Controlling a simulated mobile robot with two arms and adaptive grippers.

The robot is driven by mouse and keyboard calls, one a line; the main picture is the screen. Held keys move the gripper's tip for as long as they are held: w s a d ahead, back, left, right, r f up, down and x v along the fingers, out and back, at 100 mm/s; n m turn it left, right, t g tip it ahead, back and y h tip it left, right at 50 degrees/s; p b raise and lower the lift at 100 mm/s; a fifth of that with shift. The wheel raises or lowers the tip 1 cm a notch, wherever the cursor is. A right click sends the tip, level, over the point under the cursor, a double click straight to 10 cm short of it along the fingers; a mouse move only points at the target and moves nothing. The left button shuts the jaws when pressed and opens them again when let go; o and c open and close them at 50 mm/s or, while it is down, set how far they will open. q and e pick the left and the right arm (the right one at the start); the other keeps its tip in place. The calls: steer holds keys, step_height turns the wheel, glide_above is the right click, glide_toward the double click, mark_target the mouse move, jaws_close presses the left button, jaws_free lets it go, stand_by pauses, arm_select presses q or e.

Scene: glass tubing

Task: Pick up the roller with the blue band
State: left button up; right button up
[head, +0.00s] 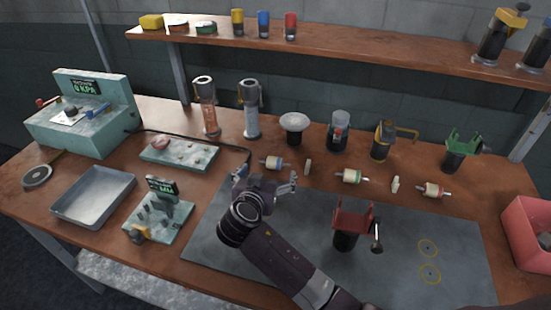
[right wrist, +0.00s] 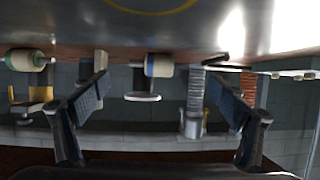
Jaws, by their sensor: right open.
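The roller with the blue band (head: 271,162) lies on the wooden bench, the leftmost of three cream rollers in the head view. In the right wrist view the blue-banded roller (right wrist: 159,66) shows between my finger lines, beyond the tips, apart from them. My right gripper (head: 267,180) is open and empty, on the near side of that roller, over the grey mat's far left corner. Its two spread fingers also show in the right wrist view (right wrist: 164,85). My left gripper is in neither view.
A green-banded roller (head: 350,177) and a red-banded roller (head: 433,190) lie to the right, with small upright pieces between. A funnel stand (head: 294,130) stands behind the blue-banded roller. A red cradle (head: 352,218) stands on the grey mat (head: 400,270).

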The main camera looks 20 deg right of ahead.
mark_target(273, 164)
steer(key=shift+w+d, duration=0.25)
steer(key=shift+w, duration=0.1)
steer(key=p+x, duration=0.1)
steer(key=x, duration=0.3)
steer(key=shift+w+d+f+p, duration=0.15)
steer(key=shift+w+p, duration=0.05)
steer(key=shift+p, duration=0.1)
steer(key=shift+w+d+f, duration=0.1)
steer(key=shift+w+f, duration=0.05)
steer(key=shift+w, duration=0.05)
steer(key=c, duration=0.5)
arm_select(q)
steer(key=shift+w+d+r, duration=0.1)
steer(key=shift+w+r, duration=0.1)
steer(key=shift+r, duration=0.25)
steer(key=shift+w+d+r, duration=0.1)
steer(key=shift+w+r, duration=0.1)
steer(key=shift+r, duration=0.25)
arm_select(e)
steer(key=c, duration=0.7)
steer(key=shift+o, duration=0.2)
